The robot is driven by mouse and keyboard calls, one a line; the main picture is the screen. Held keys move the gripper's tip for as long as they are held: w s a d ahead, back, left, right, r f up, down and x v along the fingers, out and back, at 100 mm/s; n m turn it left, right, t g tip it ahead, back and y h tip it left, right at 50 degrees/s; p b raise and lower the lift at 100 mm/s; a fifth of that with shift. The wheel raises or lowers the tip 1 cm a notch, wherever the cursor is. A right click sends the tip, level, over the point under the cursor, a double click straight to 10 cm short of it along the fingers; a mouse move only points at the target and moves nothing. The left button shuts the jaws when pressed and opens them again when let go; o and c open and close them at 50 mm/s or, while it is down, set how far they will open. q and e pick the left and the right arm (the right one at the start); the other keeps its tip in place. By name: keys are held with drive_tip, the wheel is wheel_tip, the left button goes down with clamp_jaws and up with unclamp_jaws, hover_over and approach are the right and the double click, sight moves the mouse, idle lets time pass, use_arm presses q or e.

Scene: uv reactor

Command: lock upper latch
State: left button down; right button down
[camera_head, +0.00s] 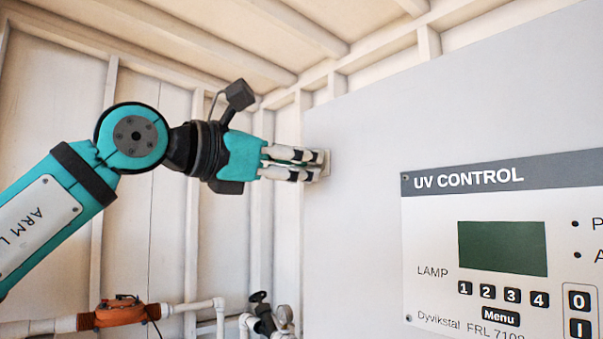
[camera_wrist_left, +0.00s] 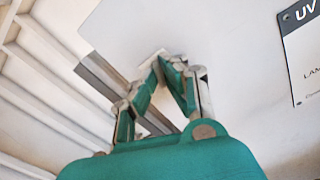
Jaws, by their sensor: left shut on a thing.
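My left gripper (camera_head: 318,164) reaches in from the left to the left edge of the grey UV control cabinet (camera_head: 365,130). Its fingers are shut on a small pale piece at that edge, the upper latch (camera_head: 327,163). The fingers hide most of the latch, so I cannot tell its position. In the left wrist view the gripper (camera_wrist_left: 168,66) has its fingertips close together against the cabinet edge, with the latch barely visible between them. My right gripper is in neither view.
The control panel (camera_head: 500,185), with a dark green screen and buttons, is on the cabinet face to the right. White framed walls stand behind.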

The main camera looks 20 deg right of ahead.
use_arm(q)
drive_tip(key=shift+n+b, duration=0.75)
drive_tip(key=shift+n, duration=1.35)
drive_tip(key=c, duration=1.5)
unclamp_jaws()
drive_tip(key=shift+o, duration=0.2)
drive_tip(key=shift+a, duration=0.15)
drive_tip(key=v, duration=1.1)
drive_tip(key=shift+s+a, duration=0.15)
drive_tip(key=shift+a, duration=0.25)
